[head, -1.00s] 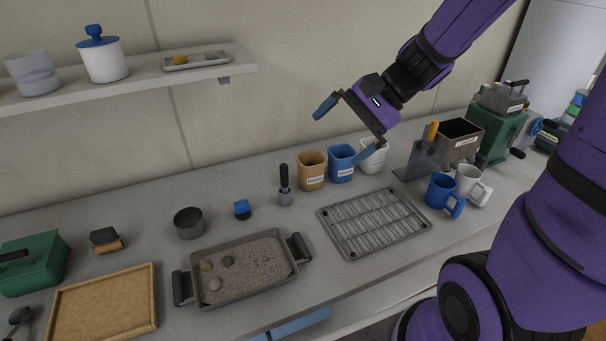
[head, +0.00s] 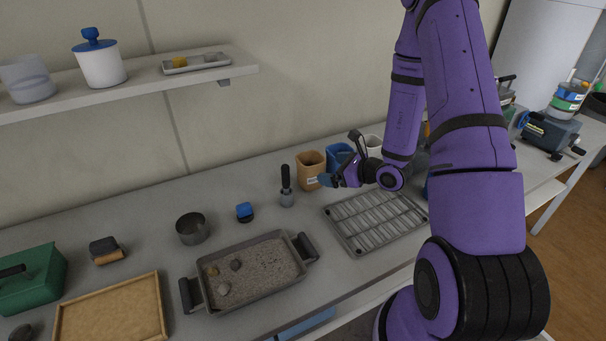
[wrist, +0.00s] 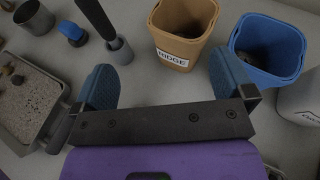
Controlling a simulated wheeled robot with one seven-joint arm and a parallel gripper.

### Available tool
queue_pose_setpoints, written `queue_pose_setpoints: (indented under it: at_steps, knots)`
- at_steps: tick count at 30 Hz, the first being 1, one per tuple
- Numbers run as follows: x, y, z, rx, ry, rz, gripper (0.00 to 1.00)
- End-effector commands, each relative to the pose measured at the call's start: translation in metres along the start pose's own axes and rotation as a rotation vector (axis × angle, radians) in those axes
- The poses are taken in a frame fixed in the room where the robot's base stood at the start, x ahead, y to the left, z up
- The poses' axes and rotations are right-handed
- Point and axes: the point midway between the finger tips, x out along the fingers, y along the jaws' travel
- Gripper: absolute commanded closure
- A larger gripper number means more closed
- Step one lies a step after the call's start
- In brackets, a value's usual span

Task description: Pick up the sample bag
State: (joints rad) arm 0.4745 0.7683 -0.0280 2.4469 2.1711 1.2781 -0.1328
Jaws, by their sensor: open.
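Three open-topped, bag-like containers with labels stand in a row against the wall. They are a tan one (head: 309,165) marked RIDGE, a blue one (head: 337,154) and a white one (head: 374,143). Which of them is the sample bag I cannot tell. In the wrist view the tan container (wrist: 181,45) stands upright just beyond and between my fingers, the blue one (wrist: 277,68) is beyond the right finger, and the white one (wrist: 303,103) is cut by the right edge. My gripper (wrist: 168,82) is open and empty, with blue fingertips. In the head view my gripper (head: 341,161) partly hides the blue container.
A black-handled tool (head: 287,188) stands left of the tan container, with a blue-topped item (head: 244,211) and a grey cup (head: 192,228) farther left. A wire rack (head: 352,242) lies in front, beside a handled soil tray (head: 248,291). My arm covers the right side.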

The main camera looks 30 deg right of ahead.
Motion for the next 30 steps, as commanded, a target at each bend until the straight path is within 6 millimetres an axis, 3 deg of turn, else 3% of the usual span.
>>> queue_pose_setpoints:
  at_steps: [3,7,30]
  knots:
    - [-0.002,-0.011,-0.03,0.068,0.032,-0.08,0.0]
    - [-0.003,-0.017,-0.044,0.099,0.047,-0.123,0.0]
    - [0.079,-0.029,-0.053,0.102,0.05,-0.127,0.0]
